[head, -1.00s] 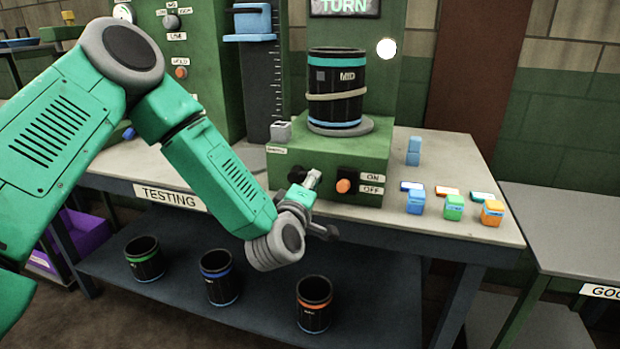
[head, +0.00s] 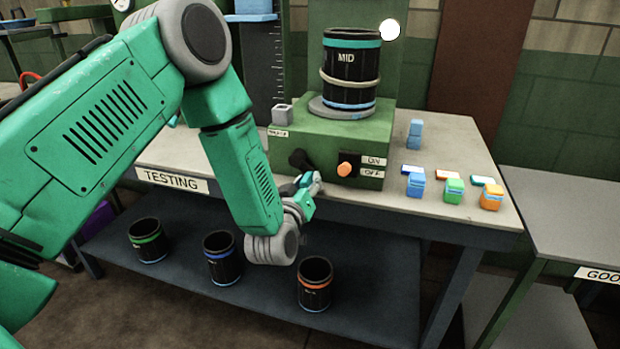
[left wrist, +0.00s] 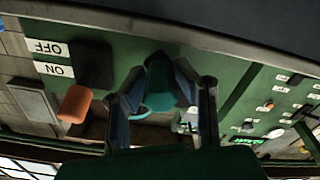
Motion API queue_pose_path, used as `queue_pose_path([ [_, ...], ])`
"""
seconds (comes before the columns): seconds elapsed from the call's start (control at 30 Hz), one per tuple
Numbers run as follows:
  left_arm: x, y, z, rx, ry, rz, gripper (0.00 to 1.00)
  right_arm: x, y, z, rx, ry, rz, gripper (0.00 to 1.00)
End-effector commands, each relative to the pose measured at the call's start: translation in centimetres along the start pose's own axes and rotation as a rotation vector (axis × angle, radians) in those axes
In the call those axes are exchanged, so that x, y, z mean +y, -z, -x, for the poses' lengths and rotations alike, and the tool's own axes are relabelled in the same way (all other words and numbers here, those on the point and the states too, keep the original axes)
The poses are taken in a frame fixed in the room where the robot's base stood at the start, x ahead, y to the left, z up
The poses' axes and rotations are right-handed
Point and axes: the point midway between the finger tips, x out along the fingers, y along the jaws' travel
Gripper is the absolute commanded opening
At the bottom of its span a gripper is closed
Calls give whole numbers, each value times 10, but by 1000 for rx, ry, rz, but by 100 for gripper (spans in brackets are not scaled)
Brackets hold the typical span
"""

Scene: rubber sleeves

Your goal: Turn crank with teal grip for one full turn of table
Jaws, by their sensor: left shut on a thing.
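My left gripper (head: 308,184) is at the front of the green test box (head: 345,135), left of the orange button. In the left wrist view, the gripper (left wrist: 160,88) is shut on the crank's teal grip (left wrist: 160,82), with a finger on each side. The dark crank hub (head: 299,159) shows just above the gripper in the head view; the grip is mostly hidden there. A black sleeve marked MID (head: 352,85), with a teal top band, a beige band and a blue bottom band, stands upright on the round grey table (head: 326,108). My right gripper is not in view.
The orange button (head: 345,169) beside the ON and OFF labels is close to the gripper's right. Small coloured blocks (head: 454,190) stand on the bench's right side. Three sleeves (head: 222,262) stand on the lower shelf, below my forearm. Another bench (head: 570,215) is at right.

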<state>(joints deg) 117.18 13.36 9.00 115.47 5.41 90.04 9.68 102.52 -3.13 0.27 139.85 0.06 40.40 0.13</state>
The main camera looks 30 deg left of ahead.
Motion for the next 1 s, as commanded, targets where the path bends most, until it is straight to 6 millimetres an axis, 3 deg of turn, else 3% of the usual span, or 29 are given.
queue_pose_path([
  [0.3, -4, -7, 2, -12, -3, -101, 0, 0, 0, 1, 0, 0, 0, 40],
  [0.8, -5, -8, 2, -16, -3, -114, 0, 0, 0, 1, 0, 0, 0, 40],
  [0.83, -5, -8, 2, -16, -3, -114, 35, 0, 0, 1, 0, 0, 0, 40],
  [0.87, -4, -8, 2, -16, -3, -114, 45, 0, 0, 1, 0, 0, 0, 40],
  [1.0, -5, -6, 2, -10, -2, -114, 45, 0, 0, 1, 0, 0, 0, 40],
])
